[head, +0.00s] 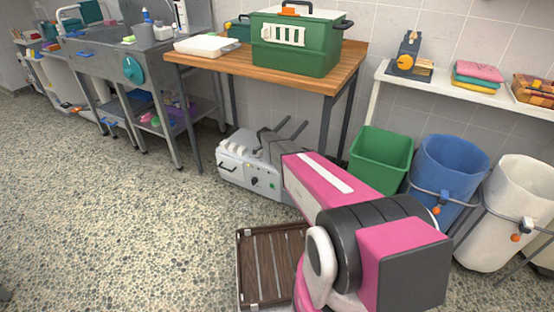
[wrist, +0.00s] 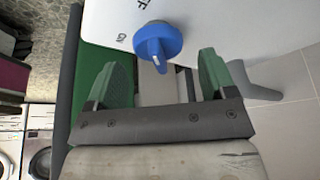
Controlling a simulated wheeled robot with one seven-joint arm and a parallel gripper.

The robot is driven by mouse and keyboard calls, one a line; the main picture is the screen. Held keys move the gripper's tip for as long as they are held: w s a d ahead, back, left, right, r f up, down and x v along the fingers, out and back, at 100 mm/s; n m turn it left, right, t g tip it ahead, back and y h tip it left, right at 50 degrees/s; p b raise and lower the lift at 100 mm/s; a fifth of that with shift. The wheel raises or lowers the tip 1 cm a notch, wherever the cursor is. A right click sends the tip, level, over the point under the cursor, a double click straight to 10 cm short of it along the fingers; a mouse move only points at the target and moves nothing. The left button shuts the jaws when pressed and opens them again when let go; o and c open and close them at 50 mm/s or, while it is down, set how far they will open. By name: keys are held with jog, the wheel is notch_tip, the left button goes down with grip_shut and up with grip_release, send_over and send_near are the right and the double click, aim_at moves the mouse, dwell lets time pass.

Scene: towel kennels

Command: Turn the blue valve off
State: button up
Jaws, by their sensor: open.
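In the wrist view a round blue valve (wrist: 157,42) with a small pale pointer is mounted on a white panel (wrist: 215,22). Dark markings show on the panel beside it. My gripper (wrist: 160,78) is open, with its two green fingers apart and nothing held between them. The valve shows just beyond the fingertips, roughly centred between them; I see no contact. In the head view my pink arm reaches forward, and my gripper is not visible. I cannot pick out this blue valve in the head view.
A grey machine (head: 250,165) stands on the floor below a wooden table (head: 215,63) holding a green box (head: 295,43). A green bin (head: 381,158), a blue bin (head: 447,170) and a white bin (head: 510,205) stand at right. A slatted rack (head: 270,265) lies beside my arm. Floor at left is clear.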

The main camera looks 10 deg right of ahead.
jog(key=v, duration=0.8)
jog(key=shift+r, duration=0.35)
jog(key=shift+a, duration=0.1)
jog(key=s+d+r+n+y, duration=0.1)
jog(key=s+r+n, duration=0.4)
jog(key=s, duration=0.8)
jog(key=s+d+r+n+y, duration=0.1)
jog(key=s+r+n, duration=0.5)
jog(key=s, duration=0.8)
jog(key=s+d+r+n+y, duration=0.2)
jog(key=s+r+n, duration=0.3)
jog(key=s, duration=0.9)
jog(key=shift+r+n+g+y, duration=0.3)
jog(key=shift+r, duration=0.35)
jog(key=shift+o, duration=0.3)
